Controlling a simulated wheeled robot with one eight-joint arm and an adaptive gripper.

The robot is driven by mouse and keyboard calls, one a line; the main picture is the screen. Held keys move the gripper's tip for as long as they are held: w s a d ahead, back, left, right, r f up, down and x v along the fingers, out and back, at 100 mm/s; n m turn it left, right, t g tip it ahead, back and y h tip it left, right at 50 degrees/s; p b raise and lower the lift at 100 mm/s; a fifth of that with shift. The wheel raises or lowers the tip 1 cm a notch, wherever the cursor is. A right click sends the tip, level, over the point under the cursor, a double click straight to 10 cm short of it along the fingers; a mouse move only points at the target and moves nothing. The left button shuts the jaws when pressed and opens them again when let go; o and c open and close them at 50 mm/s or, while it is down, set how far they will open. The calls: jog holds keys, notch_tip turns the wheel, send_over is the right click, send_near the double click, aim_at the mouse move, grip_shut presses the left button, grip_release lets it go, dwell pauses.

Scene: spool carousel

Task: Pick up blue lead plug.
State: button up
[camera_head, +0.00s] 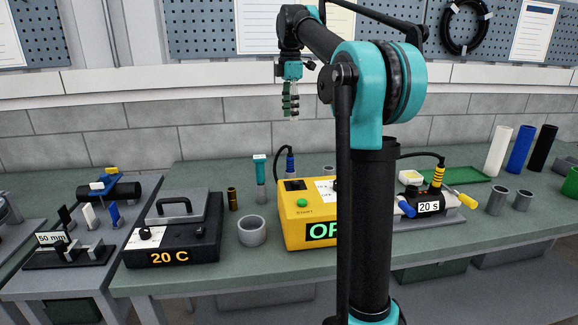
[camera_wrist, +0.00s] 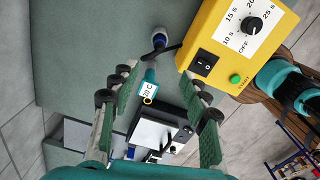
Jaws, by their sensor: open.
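The blue lead plug (camera_head: 290,164) stands upright behind the left end of the yellow box, with a black cable curving from its top. In the wrist view the blue plug (camera_wrist: 159,41) is at the upper middle, beside the yellow box, with its dark cable running from it. My gripper (camera_head: 290,113) is open and empty, pointing down high above the bench, over the plug in the head picture. In the wrist view my gripper's (camera_wrist: 160,78) green-padded fingers are wide apart, and the plug lies beyond their tips.
The yellow box (camera_head: 297,235) stands right beside the plug. A teal-topped grey rod (camera_head: 260,172) stands just left of it. A black "20 C" box (camera_head: 175,240), a grey cup (camera_head: 252,231) and a brass cylinder (camera_head: 233,199) are farther left. A yellow plug (camera_head: 438,176) stands on the right.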

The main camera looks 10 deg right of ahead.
aim_at(290, 156)
notch_tip(290, 156, down, 16)
jog(key=shift+f, duration=0.15)
dwell(0.5)
grip_shut()
